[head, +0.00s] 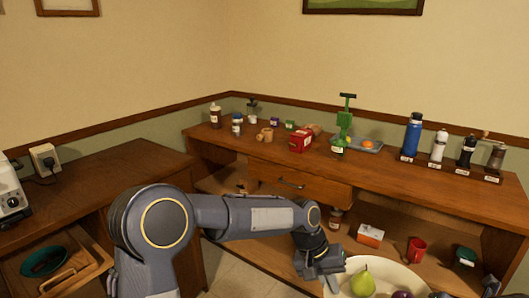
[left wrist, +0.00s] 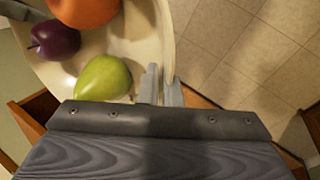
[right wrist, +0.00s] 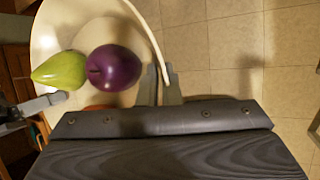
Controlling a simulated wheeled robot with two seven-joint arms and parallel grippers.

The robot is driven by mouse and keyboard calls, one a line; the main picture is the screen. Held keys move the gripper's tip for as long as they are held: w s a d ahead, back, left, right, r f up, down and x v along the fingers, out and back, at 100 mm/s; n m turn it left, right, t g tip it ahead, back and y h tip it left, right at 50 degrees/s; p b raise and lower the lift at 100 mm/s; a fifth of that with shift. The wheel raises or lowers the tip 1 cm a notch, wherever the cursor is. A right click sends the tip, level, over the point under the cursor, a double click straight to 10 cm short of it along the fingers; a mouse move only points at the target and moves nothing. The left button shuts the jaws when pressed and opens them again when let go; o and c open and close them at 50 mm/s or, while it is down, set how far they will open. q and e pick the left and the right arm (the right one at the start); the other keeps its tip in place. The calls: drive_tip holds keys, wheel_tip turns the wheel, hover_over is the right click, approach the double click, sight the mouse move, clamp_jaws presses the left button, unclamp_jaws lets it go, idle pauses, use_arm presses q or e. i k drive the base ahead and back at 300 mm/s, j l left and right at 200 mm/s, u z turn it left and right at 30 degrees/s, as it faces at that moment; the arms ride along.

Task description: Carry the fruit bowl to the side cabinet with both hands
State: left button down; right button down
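The fruit bowl (head: 345,272) is cream and shows at the bottom right of the head view, cut off by the frame. It holds a green pear (head: 363,283), a purple plum (head: 402,294) and an orange fruit (left wrist: 85,10). My left gripper (left wrist: 162,85) has its fingers on both sides of the rim, closed on the bowl wall. My right gripper (right wrist: 158,85) grips the rim the same way on the opposite side. The bowl appears held off the floor. Which furniture is the side cabinet is not certain; a wooden cabinet (head: 110,165) stands at left.
A long wooden counter (head: 270,160) runs along the back wall, with bottles, a red box (head: 300,141) and grinders on top. Its lower shelf holds an orange-white box (head: 370,235) and a red mug (head: 417,249). The left cabinet top is mostly clear. Tiled floor lies below.

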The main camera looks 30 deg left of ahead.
sight(128, 164)
drive_tip(key=i+l+u, duration=0.2)
drive_tip(key=i, duration=0.3)
drive_tip(key=i+l+u, duration=0.1)
drive_tip(key=i+u, duration=0.15)
drive_tip(key=i, duration=0.25)
drive_tip(key=i+u, duration=0.2)
drive_tip(key=u, duration=0.25)
drive_tip(key=i+l+u, duration=0.1)
drive_tip(key=u, duration=0.3)
drive_tip(key=i+l+u, duration=0.2)
drive_tip(key=u, duration=0.25)
drive_tip(key=i+l+u, duration=0.15)
drive_tip(key=u, duration=0.25)
drive_tip(key=i+l+u, duration=0.1)
drive_tip(key=l+u, duration=0.2)
drive_tip(key=u, duration=0.15)
drive_tip(key=l+u, duration=0.25)
drive_tip(key=u, duration=0.15)
drive_tip(key=i, duration=0.05)
